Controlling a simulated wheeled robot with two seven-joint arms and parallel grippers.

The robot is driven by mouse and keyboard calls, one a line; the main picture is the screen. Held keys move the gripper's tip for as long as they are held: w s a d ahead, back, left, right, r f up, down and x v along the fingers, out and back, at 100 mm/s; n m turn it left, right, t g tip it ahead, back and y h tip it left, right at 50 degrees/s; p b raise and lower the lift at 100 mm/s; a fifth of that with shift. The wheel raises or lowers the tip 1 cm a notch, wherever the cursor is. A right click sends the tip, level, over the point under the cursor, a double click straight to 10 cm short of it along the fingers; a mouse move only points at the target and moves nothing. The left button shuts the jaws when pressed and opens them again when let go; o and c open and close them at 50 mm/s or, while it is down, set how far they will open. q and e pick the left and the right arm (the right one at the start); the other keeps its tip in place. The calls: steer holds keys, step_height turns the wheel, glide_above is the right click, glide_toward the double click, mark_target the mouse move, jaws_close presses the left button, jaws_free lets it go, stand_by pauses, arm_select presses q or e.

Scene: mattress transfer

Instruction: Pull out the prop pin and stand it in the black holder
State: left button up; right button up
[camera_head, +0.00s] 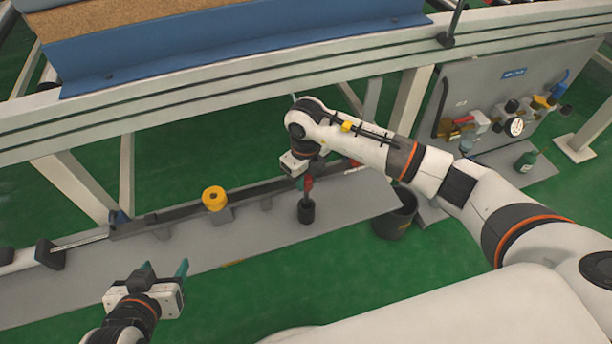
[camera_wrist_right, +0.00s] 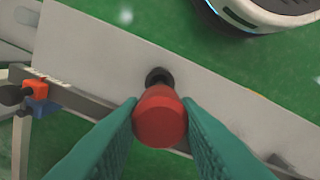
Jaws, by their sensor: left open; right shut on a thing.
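The prop pin shows its red head (camera_wrist_right: 160,117) in the right wrist view, between the green fingers of my right gripper (camera_wrist_right: 162,112). My right gripper (camera_head: 305,183) is shut on it, above the grey shelf. The black holder (camera_head: 306,214) stands on the shelf directly below the pin; its dark top (camera_wrist_right: 158,76) shows just past the red head in the wrist view. The pin's lower end is hidden, so I cannot tell how far it sits in the holder. My left gripper (camera_head: 165,269) is open and empty at the lower left, over the shelf's near edge.
The grey shelf (camera_head: 250,232) runs along the frame, with a yellow knob (camera_head: 214,198) left of the holder. A black bin (camera_head: 395,216) stands at the shelf's right end. A panel (camera_head: 480,90) with valves and a gauge is at upper right.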

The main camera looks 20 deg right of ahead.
arm_select(q)
steer(key=shift+s, duration=0.1)
stand_by(0.3)
steer(key=shift+s+f, duration=0.2)
steer(key=shift+s+a+f+g, duration=0.1)
steer(key=shift+s+g, duration=0.05)
steer(key=shift+g, duration=0.15)
stand_by(0.4)
steer(key=shift+w, duration=0.2)
arm_select(e)
steer(key=shift+f, duration=0.2)
arm_select(q)
steer(key=shift+w+d+r+t, duration=0.2)
steer(key=shift+w+r+t, duration=0.3)
steer(key=shift+t, duration=0.1)
arm_select(e)
steer(key=shift+f, duration=0.1)
arm_select(q)
steer(key=shift+w+d+r, duration=0.1)
